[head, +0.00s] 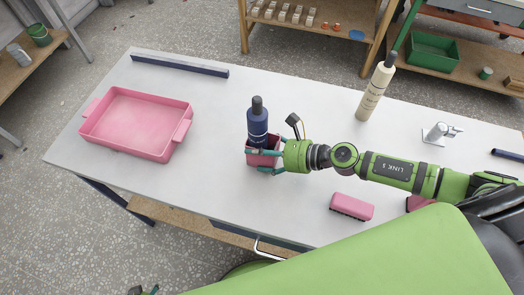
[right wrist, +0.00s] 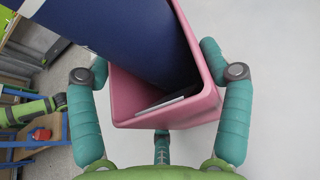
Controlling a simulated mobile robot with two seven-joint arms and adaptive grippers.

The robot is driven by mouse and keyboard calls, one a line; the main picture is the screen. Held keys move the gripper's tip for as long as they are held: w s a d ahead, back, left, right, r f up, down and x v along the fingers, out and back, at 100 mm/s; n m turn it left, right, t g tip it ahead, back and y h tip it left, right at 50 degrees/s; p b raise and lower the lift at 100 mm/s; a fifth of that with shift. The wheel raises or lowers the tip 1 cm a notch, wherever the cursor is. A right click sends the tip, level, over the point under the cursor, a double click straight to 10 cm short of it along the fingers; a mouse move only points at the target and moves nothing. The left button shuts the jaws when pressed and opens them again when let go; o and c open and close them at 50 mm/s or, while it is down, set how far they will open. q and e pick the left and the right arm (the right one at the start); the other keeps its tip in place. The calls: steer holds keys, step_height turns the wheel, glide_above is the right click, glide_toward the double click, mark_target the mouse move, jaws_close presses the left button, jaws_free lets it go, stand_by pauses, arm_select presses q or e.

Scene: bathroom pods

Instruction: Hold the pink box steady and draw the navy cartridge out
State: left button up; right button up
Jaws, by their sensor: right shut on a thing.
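The pink box (head: 262,158) stands on the white table, left of my right arm. The navy cartridge (head: 257,125), a bottle shape with a dark cap, sits in the box with its upper part above the rim. In the right wrist view the cartridge (right wrist: 120,35) leans across the mouth of the pink box (right wrist: 195,100); its lower end is hidden inside. My right gripper (head: 264,160) is shut on the box, with teal fingers on both sides of it. A small part of what looks like my left gripper (head: 143,290) shows at the bottom edge, its fingers unclear.
A pink tray (head: 135,124) lies at the left and a dark bar (head: 180,65) at the back edge. A cream bottle (head: 376,88), a tap-like metal fitting (head: 441,133) and a pink brush-like block (head: 352,206) stand around my right arm.

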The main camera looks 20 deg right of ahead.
arm_select(q)
steer(key=w+a+r+m+t+y, duration=0.1)
steer(key=w+a+r+m+t, duration=0.2)
steer(key=w+a+r, duration=0.55)
steer(key=w+a+r+m+t, duration=0.3)
steer(key=w+a+r+m, duration=0.15)
steer(key=w+r, duration=0.6)
steer(key=w+d+r+m+t+h, duration=0.15)
steer(key=w+r+m+t, duration=0.3)
steer(key=w+r, duration=0.95)
steer(key=n+g+h, duration=0.3)
steer(key=n+h, duration=0.2)
steer(key=h, duration=0.5)
glide_toward(251, 127)
steer(key=w+a+f, duration=0.8)
steer(key=w+a, duration=0.1)
steer(key=a, duration=0.2)
steer(key=s+d+r+n+g+h, duration=0.1)
steer(key=s+d+r+h, duration=0.15)
steer(key=d, duration=0.25)
steer(key=s+d+r+n+h, duration=0.1)
steer(key=s+d+r, duration=0.3)
steer(key=d, duration=0.1)
steer(key=shift+g+h, duration=0.25)
steer(key=shift+h, duration=0.05)
steer(key=x, duration=0.8)
steer(key=shift+d+f, duration=0.2)
steer(key=shift+x, duration=0.85)
steer(key=shift+w, duration=0.25)
